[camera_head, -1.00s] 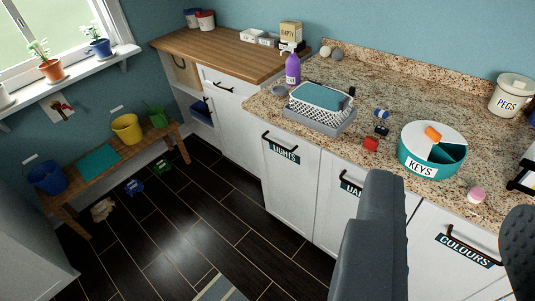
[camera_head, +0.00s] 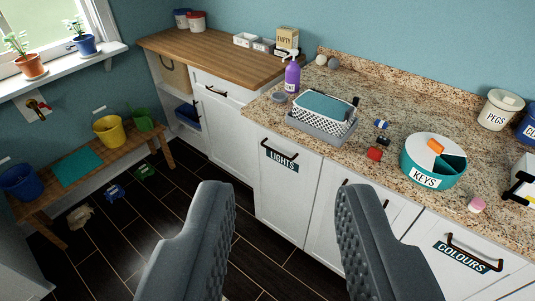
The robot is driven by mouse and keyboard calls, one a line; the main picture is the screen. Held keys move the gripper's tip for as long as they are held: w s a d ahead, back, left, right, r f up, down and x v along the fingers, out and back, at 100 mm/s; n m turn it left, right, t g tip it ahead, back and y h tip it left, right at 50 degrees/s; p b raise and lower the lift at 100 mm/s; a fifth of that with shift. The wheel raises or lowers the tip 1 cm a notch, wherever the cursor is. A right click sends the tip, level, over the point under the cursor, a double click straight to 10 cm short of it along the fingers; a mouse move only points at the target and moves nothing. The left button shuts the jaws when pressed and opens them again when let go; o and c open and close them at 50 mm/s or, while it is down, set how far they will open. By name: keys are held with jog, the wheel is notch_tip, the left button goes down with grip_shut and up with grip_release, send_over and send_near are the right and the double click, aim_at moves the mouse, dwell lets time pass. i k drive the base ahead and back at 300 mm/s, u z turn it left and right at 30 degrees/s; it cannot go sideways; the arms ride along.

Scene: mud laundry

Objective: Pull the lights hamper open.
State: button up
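The lights hamper (camera_head: 281,198) is a white front panel under the granite counter, left of centre. It is closed and flush with its neighbours. A dark bar handle (camera_head: 280,149) sits near its top, above a dark label reading LIGHTS (camera_head: 282,161). My gripper (camera_head: 284,200) is open and empty, its two grey ridged fingers wide apart at the bottom of the picture. The fingers are nearer the camera than the hamper and do not appear to touch it. The handle shows unobstructed between and above the fingertips.
A grey tray (camera_head: 315,135) with a white basket, a purple bottle (camera_head: 292,78) and a KEYS tub (camera_head: 433,160) stand on the counter. The colours hamper (camera_head: 460,262) is at right. A low wooden bench (camera_head: 60,195) stands left. Dark floor before the hampers is largely clear.

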aim_at(286, 173)
jog(key=u, duration=0.05)
jog(key=i, duration=1)
jog(key=z, duration=0.05)
